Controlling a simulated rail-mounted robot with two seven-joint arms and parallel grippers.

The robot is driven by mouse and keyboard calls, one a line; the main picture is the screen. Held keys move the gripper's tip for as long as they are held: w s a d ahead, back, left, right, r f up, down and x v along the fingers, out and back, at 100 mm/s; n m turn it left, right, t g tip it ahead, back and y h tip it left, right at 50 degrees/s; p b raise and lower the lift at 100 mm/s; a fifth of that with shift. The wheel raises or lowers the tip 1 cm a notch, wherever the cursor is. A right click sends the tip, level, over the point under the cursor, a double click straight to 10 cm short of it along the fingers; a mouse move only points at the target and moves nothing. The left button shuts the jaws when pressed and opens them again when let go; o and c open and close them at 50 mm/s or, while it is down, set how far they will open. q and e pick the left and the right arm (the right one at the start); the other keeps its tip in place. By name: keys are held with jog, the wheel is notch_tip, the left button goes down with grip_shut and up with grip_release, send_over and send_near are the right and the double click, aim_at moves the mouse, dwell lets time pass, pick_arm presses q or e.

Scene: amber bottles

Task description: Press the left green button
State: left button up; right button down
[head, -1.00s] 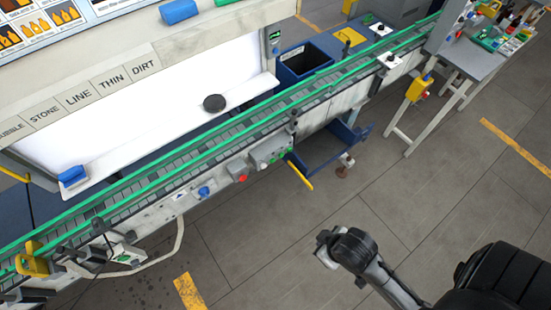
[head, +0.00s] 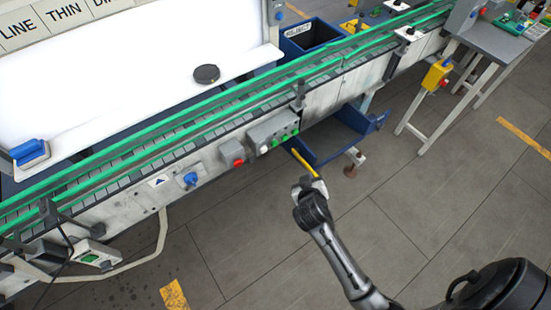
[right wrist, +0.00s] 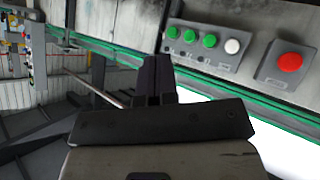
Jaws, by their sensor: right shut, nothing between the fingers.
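A grey button box (head: 272,132) sits on the conveyor's front side in the head view. Its lower edge carries a row of green buttons, the leftmost green one (head: 275,143) beside a white button (head: 263,149). The right wrist view shows the row reversed: three green buttons, the one nearest the white button (right wrist: 232,46) being this same green button (right wrist: 209,40). My right gripper (head: 308,184) is shut and empty, below and right of the box, apart from it. Its closed fingers (right wrist: 157,75) point toward the conveyor in the wrist view. My left gripper is out of view.
A red button (head: 238,162) and a blue knob (head: 190,179) are left of the box. A yellow bar (head: 304,163) and a blue frame (head: 345,140) lie close to my right gripper. The green-railed conveyor (head: 150,140) runs behind. The floor in front is clear.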

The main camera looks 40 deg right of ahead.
aim_at(274, 143)
pick_arm(q)
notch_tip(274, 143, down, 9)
jog(key=b, duration=0.7)
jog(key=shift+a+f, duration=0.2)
pick_arm(e)
jog(key=w+d+f+t+h, duration=0.1)
jog(key=w+f+t+h, duration=0.1)
jog(key=w+f, duration=0.4)
jog(key=shift+w+d+f, duration=0.25)
jog(key=shift+w+f, duration=0.05)
jog(key=shift+w, duration=0.5)
pick_arm(q)
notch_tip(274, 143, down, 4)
jog(key=b, duration=0.3)
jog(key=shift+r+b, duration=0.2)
jog(key=shift+b, duration=0.15)
pick_arm(e)
jog(key=w, duration=0.8)
jog(key=shift+w, duration=0.4)
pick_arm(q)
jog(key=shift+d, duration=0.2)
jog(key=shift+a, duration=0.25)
